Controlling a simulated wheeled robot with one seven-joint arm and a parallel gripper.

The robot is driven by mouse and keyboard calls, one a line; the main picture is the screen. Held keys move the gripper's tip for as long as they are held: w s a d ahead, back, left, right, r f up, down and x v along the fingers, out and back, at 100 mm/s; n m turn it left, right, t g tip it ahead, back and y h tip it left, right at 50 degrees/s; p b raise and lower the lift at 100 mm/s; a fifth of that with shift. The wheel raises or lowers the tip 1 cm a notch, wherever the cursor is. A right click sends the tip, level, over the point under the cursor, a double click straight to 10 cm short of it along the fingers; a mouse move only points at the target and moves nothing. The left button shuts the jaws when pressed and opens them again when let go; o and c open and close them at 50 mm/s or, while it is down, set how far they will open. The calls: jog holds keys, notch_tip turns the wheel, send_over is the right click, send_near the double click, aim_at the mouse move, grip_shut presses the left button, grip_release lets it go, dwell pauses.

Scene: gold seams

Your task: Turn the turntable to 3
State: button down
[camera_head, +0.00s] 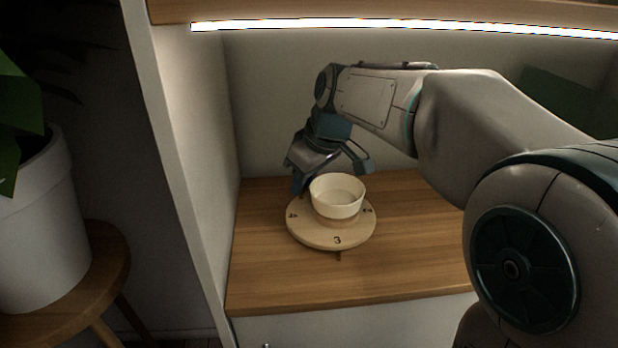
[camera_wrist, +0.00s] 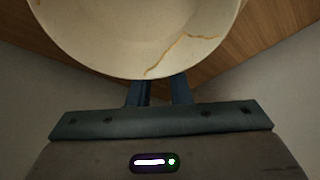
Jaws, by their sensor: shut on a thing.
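The turntable (camera_head: 310,235) is a round pale wooden disc on the counter. Its numeral 3 faces front, near a small dark mark (camera_head: 338,256) on the counter just beyond the rim. A 4 shows at the left and another numeral, partly unclear, at the right. A cream bowl (camera_head: 337,198) stands upright on the disc; gold seams show inside it in the wrist view (camera_wrist: 150,40). My gripper (camera_head: 298,188) reaches down at the disc's far left edge, behind the bowl. Its blue fingers (camera_wrist: 158,92) are shut on the turntable; the bowl hides their tips and the exact contact.
The wooden counter (camera_head: 410,260) is clear to the right and in front. A white side wall (camera_head: 185,150) stands close on the left, and a lit shelf (camera_head: 400,15) hangs above. A potted plant (camera_head: 40,220) on a wooden stool is outside at the left.

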jog(key=c, duration=1.3)
grip_release()
jog(key=shift+c, duration=0.2)
jog(key=v, duration=0.2)
jog(key=p+v, duration=0.1)
jog(key=v, duration=0.1)
jog(key=p+v, duration=0.1)
jog(key=v, duration=0.1)
jog(key=shift+s+d+f, duration=0.2)
jog(key=shift+d, duration=0.05)
jog(key=s+d, duration=0.2)
jog(key=s+d+p, duration=0.1)
jog(key=s+d, duration=0.1)
jog(key=d, duration=0.1)
jog(key=s+d, duration=0.3)
jog(key=shift+d+f, duration=0.2)
jog(key=shift+f, duration=0.05)
jog(key=shift+s, duration=0.15)
